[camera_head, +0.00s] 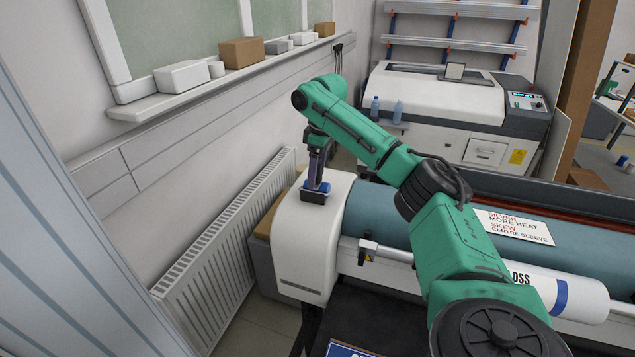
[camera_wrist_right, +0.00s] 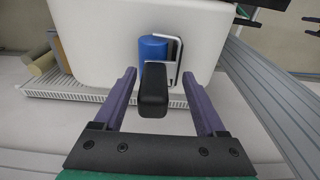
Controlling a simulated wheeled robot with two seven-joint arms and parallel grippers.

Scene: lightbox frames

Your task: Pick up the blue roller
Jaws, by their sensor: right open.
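The blue roller (camera_head: 325,187) lies on top of the white rounded end housing of the long machine, with its black handle (camera_head: 312,197) towards the near side. In the right wrist view its blue cylinder (camera_wrist_right: 153,47) shows beyond the fingertips, with a bent metal rod along one side. The black handle (camera_wrist_right: 153,92) lies between the two purple fingers. My right gripper (camera_head: 317,174) points down over the roller; it also shows in the wrist view (camera_wrist_right: 160,76), open, with gaps on both sides of the handle. My left gripper is out of view.
The white end housing (camera_head: 300,245) joins a long teal roller (camera_head: 380,215) with a paper sign. A radiator (camera_head: 225,265) and wall stand to the left. A sill above holds small boxes (camera_head: 242,51). A white machine (camera_head: 440,95) stands behind.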

